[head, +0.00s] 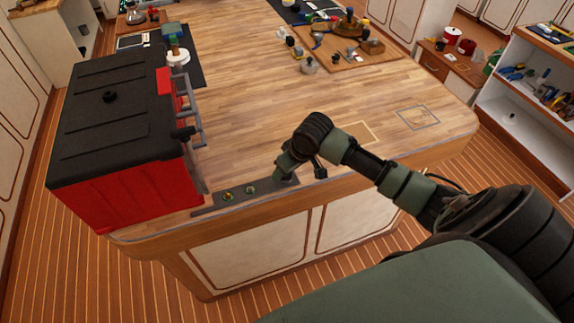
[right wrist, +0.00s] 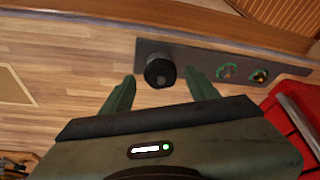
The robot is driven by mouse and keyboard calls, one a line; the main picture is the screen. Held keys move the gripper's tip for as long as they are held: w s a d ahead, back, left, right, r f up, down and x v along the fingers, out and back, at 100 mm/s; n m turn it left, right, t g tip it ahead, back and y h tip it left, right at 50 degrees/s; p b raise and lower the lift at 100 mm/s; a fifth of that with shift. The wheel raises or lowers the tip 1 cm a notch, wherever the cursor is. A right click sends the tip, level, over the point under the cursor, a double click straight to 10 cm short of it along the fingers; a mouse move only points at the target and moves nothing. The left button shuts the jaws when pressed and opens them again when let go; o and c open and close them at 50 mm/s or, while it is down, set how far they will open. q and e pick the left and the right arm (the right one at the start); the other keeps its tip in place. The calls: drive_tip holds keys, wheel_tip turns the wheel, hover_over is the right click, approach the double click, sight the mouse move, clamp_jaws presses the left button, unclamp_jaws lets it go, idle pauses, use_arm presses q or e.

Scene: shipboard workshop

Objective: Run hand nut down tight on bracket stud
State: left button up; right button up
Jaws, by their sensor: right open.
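The bracket is a flat grey plate (head: 211,206) along the near edge of the worktop, and it also shows in the right wrist view (right wrist: 199,55). A round black hand nut (right wrist: 160,71) stands at one end of it; the stud under it is hidden. My right gripper (head: 284,172) is over that end of the plate and hides the nut in the head view. In the right wrist view my right gripper (right wrist: 159,80) is open, with one finger on each side of the nut and visible gaps. My left gripper is not in view.
Two small fittings with green rings, one (right wrist: 228,72) nearer the nut and one (right wrist: 260,76) farther, sit on the plate. A red chest (head: 130,190) with a black lid stands left of it. The middle of the worktop (head: 260,110) is clear.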

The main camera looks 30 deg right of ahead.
drive_tip(key=shift+a, duration=0.1)
drive_tip(key=n, duration=0.2)
drive_tip(key=n+y, duration=0.1)
drive_tip(key=n, duration=0.1)
drive_tip(key=shift+d+g, duration=0.2)
drive_tip(key=shift+g, duration=0.1)
drive_tip(key=shift+w+a+y, duration=0.1)
drive_tip(key=shift+y, duration=0.2)
drive_tip(key=shift+n, duration=0.3)
drive_tip(key=shift+n+y, duration=0.3)
drive_tip(key=shift+n, duration=0.6)
drive_tip(key=shift+f+n+g+y+b, duration=0.1)
drive_tip(key=shift+n+g+y+b, duration=0.3)
drive_tip(key=shift+n, duration=0.9)
